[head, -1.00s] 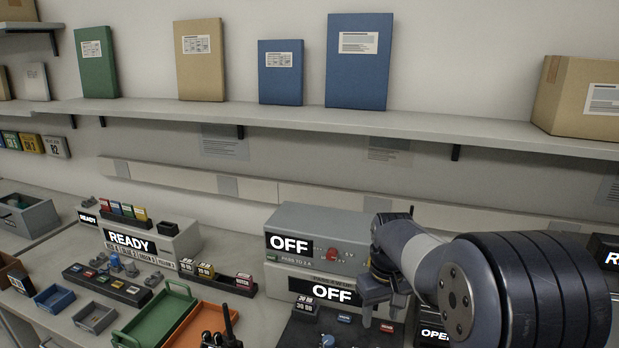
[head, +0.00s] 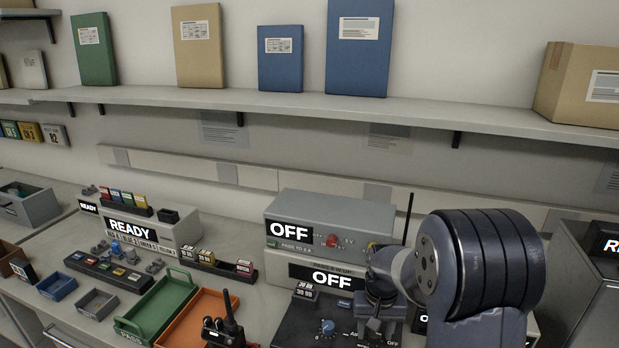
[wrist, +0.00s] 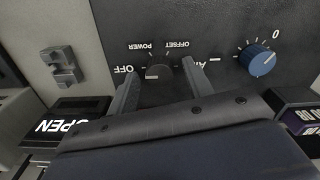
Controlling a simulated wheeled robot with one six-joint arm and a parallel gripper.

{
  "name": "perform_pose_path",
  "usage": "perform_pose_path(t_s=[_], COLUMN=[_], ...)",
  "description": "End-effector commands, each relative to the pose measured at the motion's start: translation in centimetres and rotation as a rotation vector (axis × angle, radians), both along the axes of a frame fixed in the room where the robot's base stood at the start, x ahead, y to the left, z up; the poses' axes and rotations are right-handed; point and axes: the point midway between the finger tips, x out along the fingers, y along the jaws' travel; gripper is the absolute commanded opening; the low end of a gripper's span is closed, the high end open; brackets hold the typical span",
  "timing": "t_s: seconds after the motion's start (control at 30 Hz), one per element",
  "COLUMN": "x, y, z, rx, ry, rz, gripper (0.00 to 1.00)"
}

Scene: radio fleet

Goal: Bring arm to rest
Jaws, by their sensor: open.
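My gripper (head: 372,332) is low over the dark control panel (head: 305,328) in the head view, with my arm covering part of that panel. In the wrist view my gripper (wrist: 162,74) is open, and its two fingers stand on either side of a small dark knob (wrist: 159,68). The knob is near the words OFF and OFFSET POWER. I cannot tell whether the fingers touch the knob or panel. Nothing is held between them. My arm reaches in from the right and is not folded.
A blue knob (wrist: 257,59) is beside the gripper. Grey boxes marked OFF (head: 330,222) stand behind it. A handheld radio (head: 230,322), green tray (head: 152,312) and orange tray (head: 190,328) lie left. A shelf (head: 300,104) runs above; the space below it is open.

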Motion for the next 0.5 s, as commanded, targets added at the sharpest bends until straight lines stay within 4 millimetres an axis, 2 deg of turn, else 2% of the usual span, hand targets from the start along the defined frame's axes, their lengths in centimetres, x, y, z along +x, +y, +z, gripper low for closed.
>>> perform_pose_path(t_s=[0.5], x=[-0.01], y=[-0.06], z=[0.01], rx=[0.000], ry=[0.000], rz=[-0.427], gripper=[0.49])
